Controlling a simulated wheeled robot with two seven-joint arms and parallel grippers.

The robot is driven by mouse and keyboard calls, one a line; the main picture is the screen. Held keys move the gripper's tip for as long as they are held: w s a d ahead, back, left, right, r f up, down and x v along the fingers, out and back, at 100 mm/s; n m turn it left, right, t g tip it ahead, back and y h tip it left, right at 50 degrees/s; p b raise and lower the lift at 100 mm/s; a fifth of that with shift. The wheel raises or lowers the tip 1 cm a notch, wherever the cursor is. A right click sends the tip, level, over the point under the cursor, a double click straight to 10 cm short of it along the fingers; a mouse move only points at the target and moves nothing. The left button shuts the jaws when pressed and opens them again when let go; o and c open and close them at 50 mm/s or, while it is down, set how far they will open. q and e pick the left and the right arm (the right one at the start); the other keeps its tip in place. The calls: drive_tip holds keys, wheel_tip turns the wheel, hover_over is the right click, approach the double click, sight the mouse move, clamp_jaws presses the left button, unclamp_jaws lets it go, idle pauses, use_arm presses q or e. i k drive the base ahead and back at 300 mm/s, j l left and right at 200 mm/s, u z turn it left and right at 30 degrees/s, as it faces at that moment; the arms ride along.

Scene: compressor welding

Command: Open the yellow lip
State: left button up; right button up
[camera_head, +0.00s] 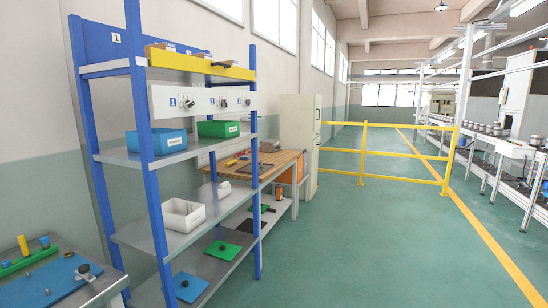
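A long yellow bar-like front edge (200,64), which may be the yellow lip, runs along the top level of a blue-framed shelf rack (153,130) on the left. Brown, box-like things (165,46) show just behind it. Below it is a pale panel (200,100) with several dark knobs and small blue number labels. Neither of my grippers is in view, so nothing shows near the yellow edge.
Lower shelves hold a blue bin (157,141), a green bin (219,128) and a white bin (183,214). A workbench (45,282) stands at lower left, a wooden table (285,160) behind the rack. Yellow railing (385,153) crosses behind; green floor (370,250) is clear.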

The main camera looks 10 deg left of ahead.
sight(160, 58)
drive_tip(key=i+u, duration=0.15)
drive_tip(key=i, duration=0.35)
drive_tip(key=i+l+u, duration=0.1)
drive_tip(key=i, duration=0.35)
drive_tip(key=i+l+u, duration=0.15)
drive_tip(key=i, duration=0.35)
drive_tip(key=i+l+u, duration=0.2)
drive_tip(key=i+u, duration=0.25)
drive_tip(key=i+l+u, duration=0.25)
drive_tip(key=u, duration=0.25)
drive_tip(key=i+l+u, duration=0.25)
drive_tip(key=l+u, duration=0.2)
drive_tip(key=i+l+u, duration=0.2)
drive_tip(key=l+u, duration=0.25)
